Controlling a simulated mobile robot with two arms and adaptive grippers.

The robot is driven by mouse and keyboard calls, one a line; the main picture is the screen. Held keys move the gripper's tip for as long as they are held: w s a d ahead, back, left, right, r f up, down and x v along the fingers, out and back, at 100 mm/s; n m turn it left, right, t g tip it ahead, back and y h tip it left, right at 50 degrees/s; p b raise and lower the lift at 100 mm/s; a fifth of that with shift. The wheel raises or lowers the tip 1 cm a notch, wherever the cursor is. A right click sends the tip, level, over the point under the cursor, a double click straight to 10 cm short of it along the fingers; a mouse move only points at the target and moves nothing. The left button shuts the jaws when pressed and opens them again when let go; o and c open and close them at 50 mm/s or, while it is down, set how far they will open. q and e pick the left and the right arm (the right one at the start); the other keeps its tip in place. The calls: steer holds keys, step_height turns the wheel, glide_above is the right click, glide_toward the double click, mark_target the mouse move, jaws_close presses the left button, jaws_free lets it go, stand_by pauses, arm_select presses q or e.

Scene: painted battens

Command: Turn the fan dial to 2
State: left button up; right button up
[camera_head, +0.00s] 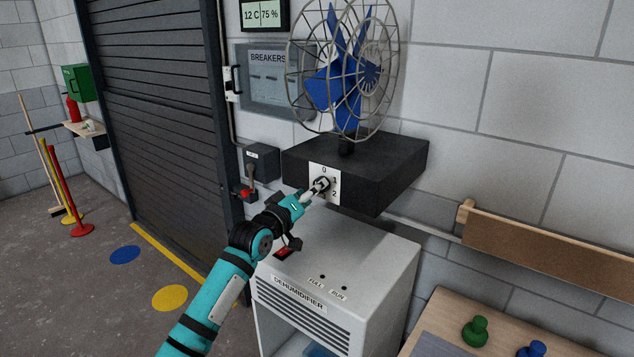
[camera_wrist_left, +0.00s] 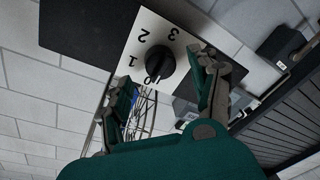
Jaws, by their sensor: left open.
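The fan dial (camera_head: 323,183) is a black round knob on a white plate, on the front of the black box under the blue-bladed fan (camera_head: 345,80). In the left wrist view the dial (camera_wrist_left: 160,62) appears upside down with the numbers 0, 1, 2 and 3 around it. Its pointer seems to be at 0. My left gripper (camera_head: 314,190) is at the plate, partly covering the dial in the head view. In the wrist view its open fingers (camera_wrist_left: 163,70) stand on either side of the dial; contact cannot be told. My right gripper is not in view.
A white dehumidifier (camera_head: 380,275) stands below the fan box. A grey switch box with a red-ended lever (camera_head: 248,192) is left of it. A breaker panel (camera_head: 262,85) hangs behind the fan. A table with green and blue knobs (camera_head: 475,331) is at lower right.

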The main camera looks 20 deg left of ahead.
arm_select(q)
steer(key=x, duration=0.3)
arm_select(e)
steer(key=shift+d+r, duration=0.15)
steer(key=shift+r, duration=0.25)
arm_select(q)
steer(key=shift+c, duration=0.8)
steer(key=c, duration=1)
steer(key=shift+f, duration=0.1)
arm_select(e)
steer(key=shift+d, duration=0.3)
